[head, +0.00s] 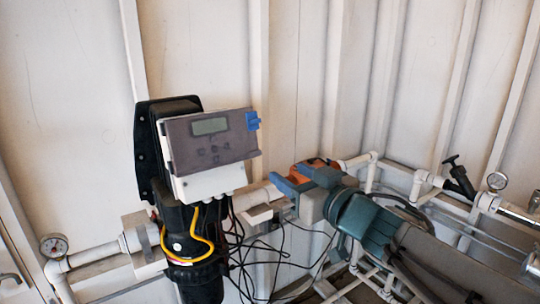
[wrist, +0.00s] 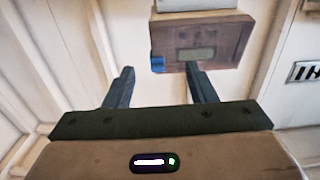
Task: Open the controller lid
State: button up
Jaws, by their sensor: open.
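The controller (head: 208,184) is a white box on a black upright unit. Its brownish-grey lid (head: 180,143) lies across the upper front, around a small display and buttons, and looks shut. A blue latch (head: 252,121) sits at the lid's right edge in the head view. In the wrist view the lid (wrist: 228,38) is ahead of the fingers, with the blue latch (wrist: 157,64) near its lower left corner. My gripper (head: 283,180) is to the lower right of the controller, open and empty. In the wrist view my gripper (wrist: 163,78) has its fingers apart, with the latch between their lines.
Black and yellow cables (head: 203,247) hang below the controller. White pipes (head: 95,254) with a pressure gauge (head: 54,245) run at left. A ribbed white wall (head: 215,50) is behind.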

aim_at(256, 153)
jog(key=x, duration=1.2)
jog(key=shift+p, duration=0.35)
